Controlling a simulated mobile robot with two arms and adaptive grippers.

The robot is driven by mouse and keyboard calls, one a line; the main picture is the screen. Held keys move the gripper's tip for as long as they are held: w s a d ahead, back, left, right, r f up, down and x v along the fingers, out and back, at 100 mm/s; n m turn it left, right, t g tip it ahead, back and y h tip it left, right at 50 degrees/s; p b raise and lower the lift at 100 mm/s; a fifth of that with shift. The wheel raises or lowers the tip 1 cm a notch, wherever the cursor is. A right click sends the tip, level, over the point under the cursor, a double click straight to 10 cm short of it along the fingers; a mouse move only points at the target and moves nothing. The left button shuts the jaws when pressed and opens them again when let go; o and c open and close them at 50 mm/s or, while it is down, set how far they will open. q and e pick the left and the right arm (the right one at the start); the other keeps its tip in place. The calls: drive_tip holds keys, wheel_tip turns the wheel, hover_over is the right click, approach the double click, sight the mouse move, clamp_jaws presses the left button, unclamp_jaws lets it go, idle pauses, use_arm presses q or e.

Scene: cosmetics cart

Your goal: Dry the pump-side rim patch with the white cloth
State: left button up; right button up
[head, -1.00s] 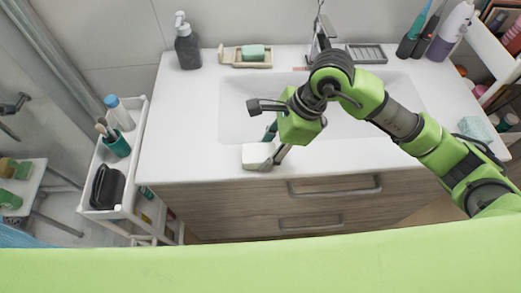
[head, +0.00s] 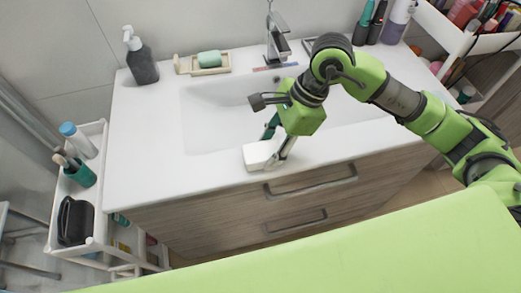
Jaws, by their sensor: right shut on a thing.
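My right gripper (head: 275,152) is shut on the white cloth (head: 257,155), which looks like a small folded white block. The cloth is at the front rim of the white sink counter (head: 145,150), just in front of the basin (head: 215,125). The gripper's fingers point down and partly cover the cloth's right side. I cannot tell whether the cloth presses on the rim. The dark pump bottle (head: 141,58) stands upright at the back left of the counter. No wet patch can be made out on the rim. My left gripper is not in view.
A soap dish with green soap (head: 209,58) and the faucet (head: 277,38) are along the back. A white cart (head: 98,215) with a teal brush cup (head: 80,172) stands left of the counter. The counter's left part is clear. Bottles stand at the back right.

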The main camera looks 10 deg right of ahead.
sight(255, 152)
drive_tip(key=shift+a+b, duration=1.2)
drive_tip(key=shift+a, duration=3.6)
drive_tip(key=shift+d+f+b, duration=0.2)
drive_tip(key=shift+d+b, duration=0.15)
drive_tip(key=shift+d, duration=0.45)
drive_tip(key=shift+d+b, duration=0.85)
drive_tip(key=shift+d, duration=1.3)
drive_tip(key=shift+d+r+b, duration=0.15)
drive_tip(key=shift+d+b, duration=0.5)
drive_tip(key=shift+d, duration=1.25)
drive_tip(key=shift+r+p, duration=1.8)
drive_tip(key=shift+r, duration=1.75)
